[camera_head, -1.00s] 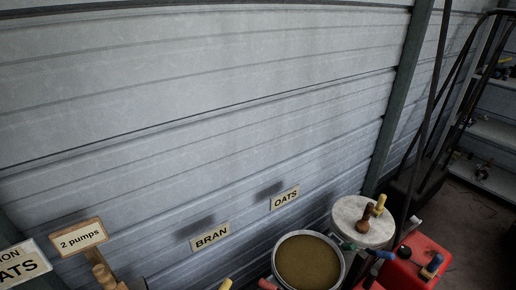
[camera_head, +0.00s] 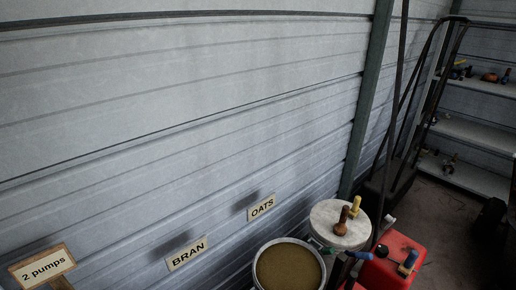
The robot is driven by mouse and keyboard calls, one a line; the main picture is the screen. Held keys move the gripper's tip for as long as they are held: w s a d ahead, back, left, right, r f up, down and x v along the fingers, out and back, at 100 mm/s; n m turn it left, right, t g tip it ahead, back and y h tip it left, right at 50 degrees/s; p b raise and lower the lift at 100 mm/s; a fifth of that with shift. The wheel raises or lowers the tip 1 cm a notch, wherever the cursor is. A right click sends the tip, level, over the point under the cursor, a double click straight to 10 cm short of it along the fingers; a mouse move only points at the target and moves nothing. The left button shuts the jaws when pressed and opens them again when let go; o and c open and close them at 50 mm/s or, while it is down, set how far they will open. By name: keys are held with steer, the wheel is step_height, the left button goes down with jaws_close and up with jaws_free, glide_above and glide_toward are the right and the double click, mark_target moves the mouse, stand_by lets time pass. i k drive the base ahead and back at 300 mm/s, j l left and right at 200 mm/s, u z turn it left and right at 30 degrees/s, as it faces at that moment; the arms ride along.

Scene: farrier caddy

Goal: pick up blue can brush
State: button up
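Two small blue items are at the lower right. One blue piece (camera_head: 357,254) sticks out between the round white lid and the red container (camera_head: 399,262). The other blue piece (camera_head: 410,259) lies on top of the red container, with a dark part beside it. Either could be the blue can brush; they are too small to tell which. My gripper is not in view.
A white-lidded drum (camera_head: 328,236) carries a brown and a yellow handled item. Left of it is an open bucket (camera_head: 258,282) of brownish feed. A dark frame (camera_head: 420,105) and shelves (camera_head: 470,133) stand at right. Dark floor is clear between.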

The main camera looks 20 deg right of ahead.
mark_target(405, 268)
steer(key=z, duration=1.2)
steer(key=i+l, duration=0.5)
steer(key=i+l+u, duration=0.2)
steer(key=u, duration=0.15)
steer(key=i+l+u, duration=0.15)
steer(key=l+u, duration=0.15)
steer(key=i+l+u, duration=0.15)
steer(key=l+u, duration=0.2)
steer(key=u, duration=0.75)
